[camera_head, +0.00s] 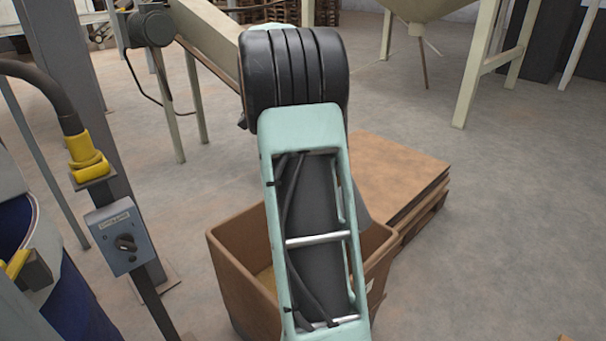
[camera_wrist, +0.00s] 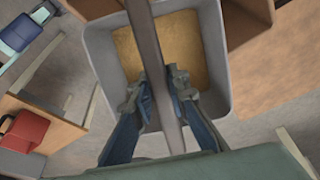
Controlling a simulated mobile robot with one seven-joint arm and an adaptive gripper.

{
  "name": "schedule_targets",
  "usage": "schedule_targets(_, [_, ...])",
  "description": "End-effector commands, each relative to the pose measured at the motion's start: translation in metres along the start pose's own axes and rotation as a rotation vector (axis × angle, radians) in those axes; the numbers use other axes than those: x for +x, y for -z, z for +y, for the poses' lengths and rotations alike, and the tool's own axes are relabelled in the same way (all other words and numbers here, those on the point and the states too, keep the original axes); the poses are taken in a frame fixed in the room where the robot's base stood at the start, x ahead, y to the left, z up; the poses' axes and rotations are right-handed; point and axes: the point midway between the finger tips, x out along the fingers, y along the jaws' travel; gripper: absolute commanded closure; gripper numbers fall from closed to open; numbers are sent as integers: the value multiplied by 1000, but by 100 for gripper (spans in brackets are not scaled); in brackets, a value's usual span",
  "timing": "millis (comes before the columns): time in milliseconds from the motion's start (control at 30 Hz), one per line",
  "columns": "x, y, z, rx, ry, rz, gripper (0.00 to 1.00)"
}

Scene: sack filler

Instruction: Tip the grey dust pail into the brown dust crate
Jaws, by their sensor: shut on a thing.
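The grey dust pail (camera_wrist: 215,57) fills the middle of the wrist view, with its mouth facing the camera and tan dust inside. Its grey bar handle (camera_wrist: 148,30) crosses the mouth. My gripper (camera_wrist: 161,82) is shut on this handle, a finger on each side. The brown dust crate (camera_head: 237,285) stands on the floor in the head view, open at the top, with something tan inside. My arm hides its middle. A grey sliver beside my arm, over the crate, seems to be the pail. Brown walls at the wrist view's upper right look like the crate (camera_wrist: 262,12).
A pallet with brown boards (camera_head: 395,170) lies behind and right of the crate. A post with a switch box (camera_head: 122,237) and a blue drum (camera_head: 75,305) stand at the left. A hopper on legs (camera_head: 425,8) is at the back.

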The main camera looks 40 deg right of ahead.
Motion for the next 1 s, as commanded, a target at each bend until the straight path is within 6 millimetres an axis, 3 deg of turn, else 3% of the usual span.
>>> schedule_targets(267, [0,-15,-1,-2,8,167,100])
schedule_targets(1000, [33,-66,-1,-2,4,564,100])
